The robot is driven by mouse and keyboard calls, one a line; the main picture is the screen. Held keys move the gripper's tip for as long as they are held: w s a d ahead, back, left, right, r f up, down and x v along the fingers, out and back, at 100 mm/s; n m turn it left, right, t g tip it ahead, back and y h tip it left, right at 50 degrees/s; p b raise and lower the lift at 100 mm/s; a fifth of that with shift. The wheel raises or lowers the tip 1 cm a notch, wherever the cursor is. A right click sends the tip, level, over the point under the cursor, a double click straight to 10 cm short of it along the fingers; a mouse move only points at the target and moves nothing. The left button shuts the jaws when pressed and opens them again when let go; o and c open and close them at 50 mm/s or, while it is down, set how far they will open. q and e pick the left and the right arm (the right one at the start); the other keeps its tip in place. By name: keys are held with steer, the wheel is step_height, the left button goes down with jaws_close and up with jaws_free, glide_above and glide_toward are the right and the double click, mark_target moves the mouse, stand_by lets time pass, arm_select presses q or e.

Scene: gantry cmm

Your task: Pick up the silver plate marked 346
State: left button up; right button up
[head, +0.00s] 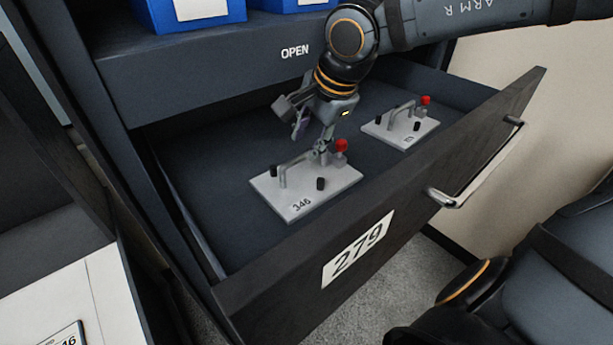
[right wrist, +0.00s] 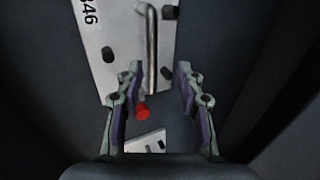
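The silver plate marked 346 (head: 307,203) lies flat in the open drawer in the head view. It has a bent bar handle, a red knob and several black knobs. My right gripper (head: 314,143) is above the plate near its red-knob end. In the right wrist view the plate (right wrist: 124,62) is at the top, and its handle (right wrist: 152,50) runs toward the space between the fingertips. My right gripper (right wrist: 158,84) is open there, with nothing gripped. Whether a fingertip touches the plate is unclear. My left gripper is not in view.
The drawer front (head: 387,205) bears the label 279 and a bar handle. A second silver plate (head: 397,133) with a red knob lies further back in the drawer. Blue bins (head: 190,12) stand on the shelf above. The drawer floor left of the plates is clear.

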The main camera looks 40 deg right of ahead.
mark_target(305, 154)
steer(key=shift+s+f, duration=0.2)
steer(key=shift+f, duration=0.15)
steer(key=x, duration=0.2)
steer(key=b+x, duration=0.1)
steer(key=shift+s+a+f, duration=0.1)
steer(key=shift+f, duration=0.4)
steer(key=shift+w+f, duration=0.3)
steer(key=shift+s+r, duration=0.15)
steer(key=shift+s, duration=0.05)
steer(key=shift+c, duration=0.7)
steer(key=shift+w, duration=0.1)
jaws_close()
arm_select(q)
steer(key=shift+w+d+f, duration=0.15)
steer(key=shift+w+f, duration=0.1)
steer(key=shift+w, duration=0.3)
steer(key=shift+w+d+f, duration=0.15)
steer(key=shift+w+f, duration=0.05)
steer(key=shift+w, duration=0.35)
